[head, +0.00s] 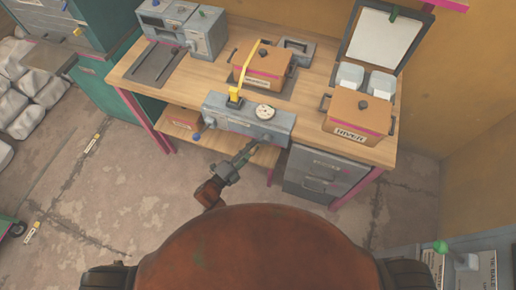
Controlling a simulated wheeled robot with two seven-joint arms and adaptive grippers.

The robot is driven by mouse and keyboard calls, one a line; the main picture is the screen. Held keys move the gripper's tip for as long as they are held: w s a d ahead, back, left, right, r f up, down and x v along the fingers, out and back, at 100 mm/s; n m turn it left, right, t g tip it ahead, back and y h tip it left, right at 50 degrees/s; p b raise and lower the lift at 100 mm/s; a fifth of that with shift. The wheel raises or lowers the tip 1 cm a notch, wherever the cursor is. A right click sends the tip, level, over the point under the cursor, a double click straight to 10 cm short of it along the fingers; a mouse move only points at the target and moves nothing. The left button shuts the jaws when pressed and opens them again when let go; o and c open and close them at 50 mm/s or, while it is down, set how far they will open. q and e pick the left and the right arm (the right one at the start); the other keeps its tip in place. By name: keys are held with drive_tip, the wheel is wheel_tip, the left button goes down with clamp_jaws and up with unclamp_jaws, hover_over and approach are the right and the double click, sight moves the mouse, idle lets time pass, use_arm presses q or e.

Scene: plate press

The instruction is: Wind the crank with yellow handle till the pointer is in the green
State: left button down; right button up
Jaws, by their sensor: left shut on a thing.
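The grey press unit (225,110) sits at the front edge of the wooden workbench. A round white gauge (265,112) is on its top; its pointer and green zone are too small to read. A tall yellow lever (236,93) rises from the unit's left part. A blue knob (197,136) sticks out at its lower left. The fingers hide the handle, and no yellow shows there. My right gripper is not in view.
On the workbench (205,82) stand an orange lidded box (265,67), a second box labelled HIVER (358,112) and a grey machine (182,28). A grey drawer cabinet (322,174) is below right. The floor left of the bench is mostly clear.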

use_arm(q)
drive_tip(key=shift+a+r+m, duration=0.1)
drive_tip(key=shift+r+m, duration=0.05)
drive_tip(key=shift+m, duration=0.15)
drive_tip(key=c, duration=1.7)
unclamp_jaws()
drive_tip(key=v, duration=1.2)
drive_tip(key=shift+r, duration=0.1)
